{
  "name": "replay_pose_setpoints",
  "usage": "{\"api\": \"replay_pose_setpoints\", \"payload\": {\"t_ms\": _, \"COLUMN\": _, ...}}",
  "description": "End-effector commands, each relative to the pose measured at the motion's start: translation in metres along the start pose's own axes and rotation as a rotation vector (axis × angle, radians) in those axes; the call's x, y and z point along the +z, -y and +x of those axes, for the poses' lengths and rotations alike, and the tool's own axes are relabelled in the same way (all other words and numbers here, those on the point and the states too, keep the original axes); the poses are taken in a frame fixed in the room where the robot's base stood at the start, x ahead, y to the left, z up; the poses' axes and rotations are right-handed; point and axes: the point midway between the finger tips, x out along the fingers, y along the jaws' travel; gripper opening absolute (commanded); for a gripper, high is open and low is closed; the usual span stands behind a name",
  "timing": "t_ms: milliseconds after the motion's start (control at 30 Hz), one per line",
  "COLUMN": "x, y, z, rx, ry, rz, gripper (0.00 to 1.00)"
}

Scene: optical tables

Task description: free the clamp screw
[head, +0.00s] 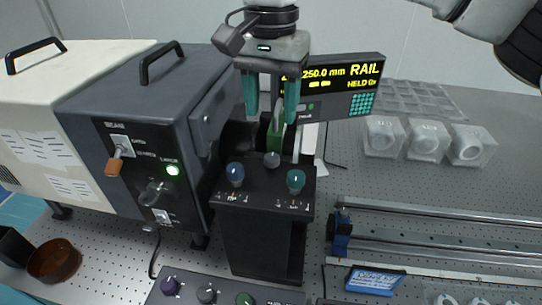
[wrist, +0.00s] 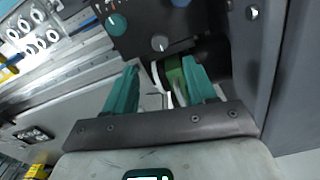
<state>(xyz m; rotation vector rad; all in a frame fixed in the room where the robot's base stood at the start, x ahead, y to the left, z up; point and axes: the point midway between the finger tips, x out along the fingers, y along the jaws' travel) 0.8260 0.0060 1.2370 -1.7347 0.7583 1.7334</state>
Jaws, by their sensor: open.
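My gripper (head: 271,108) hangs above the back edge of a black control box (head: 262,240), with its two teal fingers apart. In the wrist view the open gripper (wrist: 162,84) has a green part with a pale curved edge (wrist: 175,82) showing between and beyond its fingers. The box top carries a blue knob (head: 236,173), a small grey knob (head: 271,160) and a teal knob (head: 296,180). The grey knob also shows in the wrist view (wrist: 160,43), just beyond the fingertips. I cannot tell which part is the clamp screw. Nothing is visibly gripped.
A dark instrument housing (head: 135,150) with a lit green button stands close on the left. A display (head: 340,85) reading 250.0 mm RAIL stands behind. Rails (head: 430,235) with a blue carriage (head: 341,235) lie to the right. Clear cases (head: 427,140) stand on the perforated table.

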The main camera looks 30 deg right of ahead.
Motion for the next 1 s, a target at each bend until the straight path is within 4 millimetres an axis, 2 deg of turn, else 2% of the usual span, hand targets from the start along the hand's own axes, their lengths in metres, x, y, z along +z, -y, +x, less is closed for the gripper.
{"api": "replay_pose_setpoints", "payload": {"t_ms": 500, "x": 0.001, "y": 0.0, "z": 0.083, "rx": 0.001, "ry": 0.003, "rz": -0.001, "gripper": 0.56}}
{"api": "replay_pose_setpoints", "payload": {"t_ms": 700, "x": 0.001, "y": -0.001, "z": 0.098, "rx": 0.001, "ry": 0.001, "rz": -0.001, "gripper": 0.56}}
{"api": "replay_pose_setpoints", "payload": {"t_ms": 1000, "x": 0.001, "y": 0.0, "z": 0.1, "rx": 0.001, "ry": 0.001, "rz": -0.001, "gripper": 0.56}}
